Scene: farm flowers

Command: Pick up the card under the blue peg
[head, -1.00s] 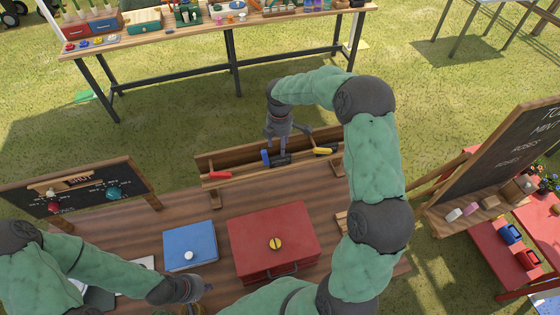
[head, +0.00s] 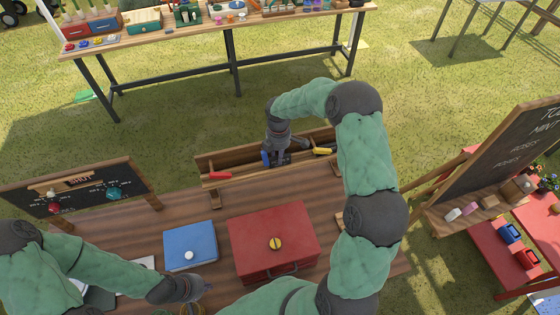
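The blue peg (head: 265,158) sits on the wooden rack (head: 236,170) at the back edge of the table, between a red peg (head: 219,175) and a yellow peg (head: 322,151). My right gripper (head: 278,158) reaches down right beside the blue peg and partly covers the spot. A dark piece shows around its fingertips; I cannot tell whether it is the card or part of the fingers. No card is clearly visible under the blue peg. My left gripper (head: 195,298) is low over the front left of the table; its fingers are too small to judge.
A red box (head: 262,226) with a yellow knob and a blue box (head: 190,240) with a white knob stand on the table (head: 135,230). A small chalkboard (head: 85,190) stands at the left, a larger chalkboard (head: 510,150) at the right.

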